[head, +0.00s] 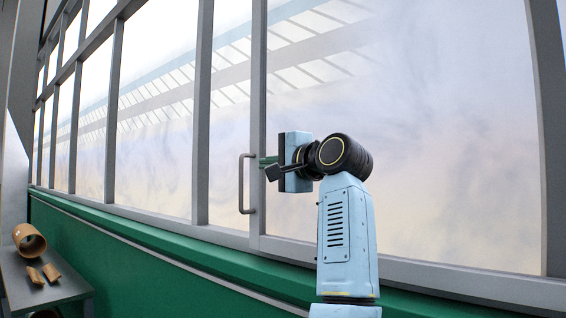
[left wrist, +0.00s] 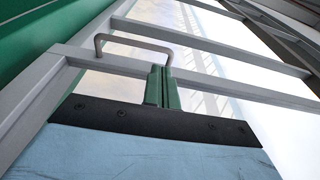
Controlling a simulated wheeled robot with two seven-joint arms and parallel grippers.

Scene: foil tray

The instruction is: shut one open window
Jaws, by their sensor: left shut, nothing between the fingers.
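A tall window with a grey frame (head: 258,90) and a hazy pane fills the middle and right of the head view. A grey bar handle (head: 242,184) stands upright on its left stile. The handle also shows in the left wrist view (left wrist: 130,37). My left gripper (head: 264,161) is shut and empty. Its green fingertips are close to the handle's upper part, on its right side in the head view. In the left wrist view the closed fingers (left wrist: 162,72) reach up beside one end of the handle; I cannot tell whether they touch it. My right gripper is not in view.
A second grey post (head: 203,110) stands left of the handle, with more panes beyond it. A green wall with a ledge (head: 150,240) runs below the windows. A grey table (head: 50,292) at the lower left bears a brown ring (head: 38,240) and brown pieces (head: 50,271).

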